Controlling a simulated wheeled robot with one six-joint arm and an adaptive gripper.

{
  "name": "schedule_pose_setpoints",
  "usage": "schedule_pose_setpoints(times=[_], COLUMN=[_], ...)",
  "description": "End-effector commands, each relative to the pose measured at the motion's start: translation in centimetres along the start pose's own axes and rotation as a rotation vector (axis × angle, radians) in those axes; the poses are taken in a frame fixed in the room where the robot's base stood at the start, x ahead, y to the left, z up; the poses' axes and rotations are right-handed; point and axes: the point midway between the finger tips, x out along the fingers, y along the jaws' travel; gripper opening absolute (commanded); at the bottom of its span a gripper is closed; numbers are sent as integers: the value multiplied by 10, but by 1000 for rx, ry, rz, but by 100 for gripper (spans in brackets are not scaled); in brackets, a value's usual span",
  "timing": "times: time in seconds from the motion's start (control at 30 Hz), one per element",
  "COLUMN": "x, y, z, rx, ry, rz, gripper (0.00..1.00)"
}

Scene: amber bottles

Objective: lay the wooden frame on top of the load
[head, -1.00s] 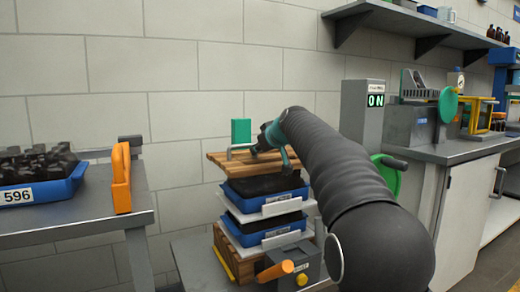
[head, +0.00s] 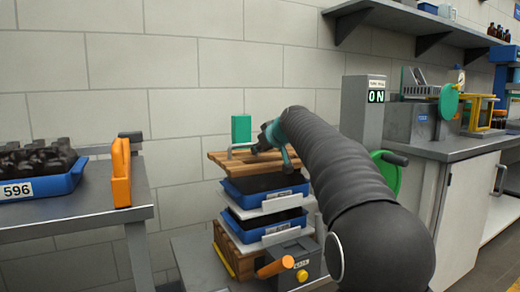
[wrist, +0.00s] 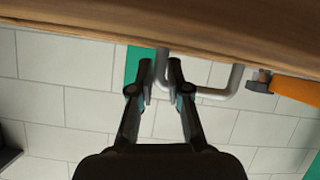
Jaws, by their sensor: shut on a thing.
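The wooden frame (head: 222,160), a flat slatted piece, is level over the top of the load in the head view. The load is a stack of blue trays with dark contents (head: 262,183) and white boards on a wooden base (head: 228,250). I cannot tell whether the frame touches the top tray's contents. My gripper (head: 262,146) is at the frame, its fingertips partly hidden by my arm. In the wrist view my gripper (wrist: 166,82) is shut at a grey bent bar (wrist: 222,95), beside the frame's wooden edge (wrist: 230,30).
A green block (head: 241,129) shows behind the frame. A table on the left holds a blue tray marked 596 (head: 45,186) and an orange handle-like piece (head: 121,172). A grey post with an ON display (head: 364,110), a green disc (head: 387,172) and a bench stand right.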

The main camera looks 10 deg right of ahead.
Motion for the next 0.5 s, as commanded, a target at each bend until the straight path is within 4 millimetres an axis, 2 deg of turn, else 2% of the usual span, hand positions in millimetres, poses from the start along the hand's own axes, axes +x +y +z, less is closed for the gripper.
schedule_pose_setpoints(times=[0.4, 0.43, 0.5], x=[2, 2, 2], y=[-1, -1, -1], z=[5, 5, 4], rx=[-1, -1, -1], ry=[3, 3, 3], rz=[1, 2, 1], gripper=[0, 21, 39])
